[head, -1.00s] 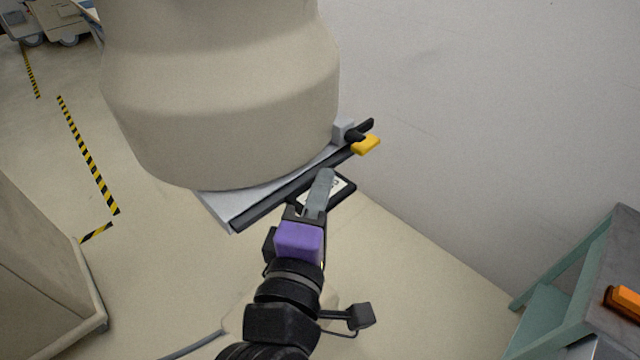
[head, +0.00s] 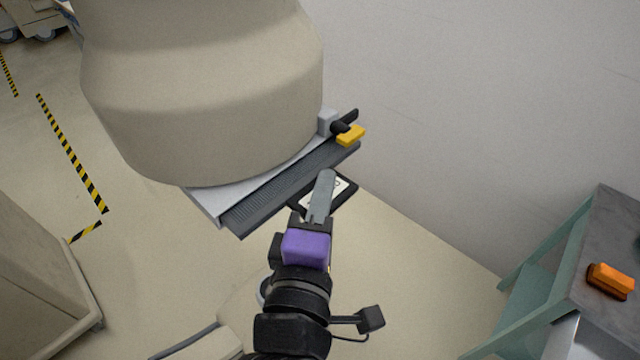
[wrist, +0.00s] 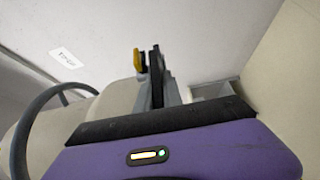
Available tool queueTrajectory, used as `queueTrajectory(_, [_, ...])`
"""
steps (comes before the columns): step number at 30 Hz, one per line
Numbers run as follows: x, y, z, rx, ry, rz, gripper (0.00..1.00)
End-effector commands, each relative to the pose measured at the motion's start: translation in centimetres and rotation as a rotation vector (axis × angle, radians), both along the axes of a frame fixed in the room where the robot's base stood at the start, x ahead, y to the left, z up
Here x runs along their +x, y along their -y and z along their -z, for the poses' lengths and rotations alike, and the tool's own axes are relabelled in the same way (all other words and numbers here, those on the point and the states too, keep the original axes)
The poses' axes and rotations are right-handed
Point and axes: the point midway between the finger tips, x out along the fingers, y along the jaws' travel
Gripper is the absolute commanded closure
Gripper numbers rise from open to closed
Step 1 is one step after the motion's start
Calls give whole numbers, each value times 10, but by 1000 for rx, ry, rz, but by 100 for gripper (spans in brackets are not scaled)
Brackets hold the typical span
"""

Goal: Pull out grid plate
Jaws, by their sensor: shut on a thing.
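The grid plate (head: 288,184) is a dark grey ribbed slab at the front edge of the light grey tray (head: 206,203) under a large beige housing. Part of it sticks out, and its rear is hidden inside. A dark handle frame with a white label (head: 340,189) is at its front edge. My gripper (head: 322,188) reaches up to this handle and is shut on it; one grey finger covers part of the label. In the wrist view the purple gripper body fills the bottom and the grip itself is hidden.
The beige housing (head: 200,90) hangs over the tray. A yellow tab (head: 351,135) and black lever sit at the tray's right end. A table (head: 615,250) with an orange block (head: 610,280) stands right. A beige cabinet (head: 35,270) stands left. A wall is close behind.

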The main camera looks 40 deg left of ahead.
Motion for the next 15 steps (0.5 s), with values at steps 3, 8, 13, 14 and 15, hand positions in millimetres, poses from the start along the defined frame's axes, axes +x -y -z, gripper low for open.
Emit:
queueTrajectory(3, [0,4,1,-3,-2,2,100])
queueTrajectory(8, [0,8,2,-4,-3,2,100])
queueTrajectory(13, [0,13,2,-4,-3,2,100])
queueTrajectory(14, [-1,13,2,-4,-3,2,100])
queueTrajectory(15, [-1,15,2,-3,-4,2,100])
